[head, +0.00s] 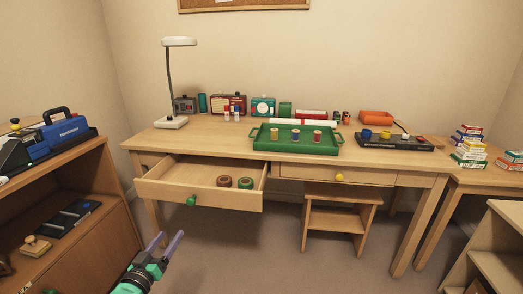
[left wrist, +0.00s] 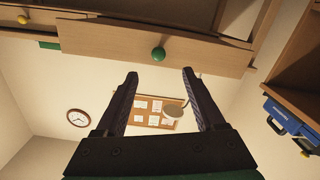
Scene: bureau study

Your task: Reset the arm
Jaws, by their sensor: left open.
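My left gripper (head: 165,243) is at the lower middle of the head view, open and empty, in front of and below the open left drawer (head: 165,190). In the left wrist view its two fingers (left wrist: 159,75) are spread apart with nothing between them. The drawer's green knob (head: 191,201) is up and beyond the fingertips; it also shows in the left wrist view (left wrist: 158,54), apart from the fingers. My right gripper is not in view.
The desk (head: 215,140) carries a green tray (head: 270,145) with several spools. Two rolls (head: 224,181) lie in the open drawer. The right drawer, with a yellow knob (head: 339,177), is closed. A wooden shelf (head: 90,165) stands at left, a stool (head: 340,195) under the desk.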

